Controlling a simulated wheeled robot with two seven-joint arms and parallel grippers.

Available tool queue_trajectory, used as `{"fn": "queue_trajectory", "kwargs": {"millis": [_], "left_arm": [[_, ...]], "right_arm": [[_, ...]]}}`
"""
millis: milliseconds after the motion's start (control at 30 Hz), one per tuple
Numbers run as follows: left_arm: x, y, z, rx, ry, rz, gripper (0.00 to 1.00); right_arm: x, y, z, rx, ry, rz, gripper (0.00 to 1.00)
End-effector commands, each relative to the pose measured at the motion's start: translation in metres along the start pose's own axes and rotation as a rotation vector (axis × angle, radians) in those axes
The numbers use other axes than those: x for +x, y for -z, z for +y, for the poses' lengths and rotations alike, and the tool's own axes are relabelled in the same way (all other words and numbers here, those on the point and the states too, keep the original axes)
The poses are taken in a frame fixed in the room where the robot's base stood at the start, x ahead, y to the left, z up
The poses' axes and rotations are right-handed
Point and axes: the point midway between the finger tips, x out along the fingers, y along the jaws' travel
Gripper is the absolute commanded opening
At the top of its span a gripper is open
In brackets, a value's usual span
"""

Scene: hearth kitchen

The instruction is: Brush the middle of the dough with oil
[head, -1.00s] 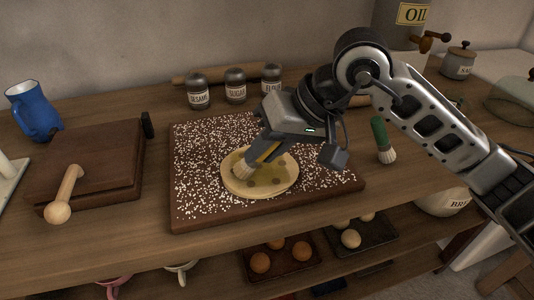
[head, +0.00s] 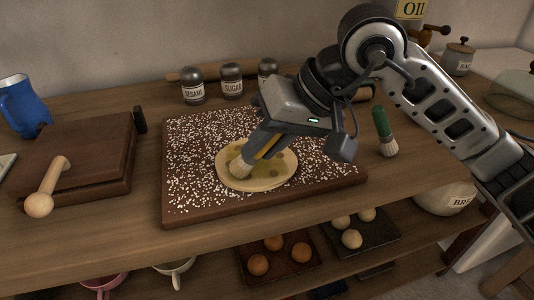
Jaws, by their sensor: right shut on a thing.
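The dough (head: 268,182) is a pale flat round on a floured wooden board (head: 340,182) in the middle of the counter. Darker oily patches show on its top. My right gripper (head: 262,148) is over the dough, shut on a brush with a yellow part and pale bristles (head: 241,168). The bristles are at the left part of the dough and appear to touch it. The oil container (head: 411,10), labelled OIL, stands at the back right with a tap. My left gripper is not in the view.
A dark wooden box (head: 85,150) with a wooden pestle-like tool (head: 45,190) and a blue jug (head: 23,107) are at left. Dough balls lie on trays below.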

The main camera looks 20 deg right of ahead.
Motion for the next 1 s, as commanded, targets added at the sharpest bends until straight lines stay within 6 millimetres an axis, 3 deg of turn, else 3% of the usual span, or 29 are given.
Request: {"fn": "queue_trajectory", "kwargs": {"millis": [200, 567, 1000], "left_arm": [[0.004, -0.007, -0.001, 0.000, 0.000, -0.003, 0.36], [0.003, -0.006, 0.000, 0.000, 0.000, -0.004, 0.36], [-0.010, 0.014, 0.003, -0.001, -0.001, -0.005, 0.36]], "right_arm": [[0.004, 0.012, 0.005, 0.000, 0.000, 0.001, 0.00], [0.003, 0.014, 0.004, -0.001, 0.000, 0.000, 0.00], [-0.030, 0.029, -0.013, -0.002, 0.000, 0.002, 0.00]]}}
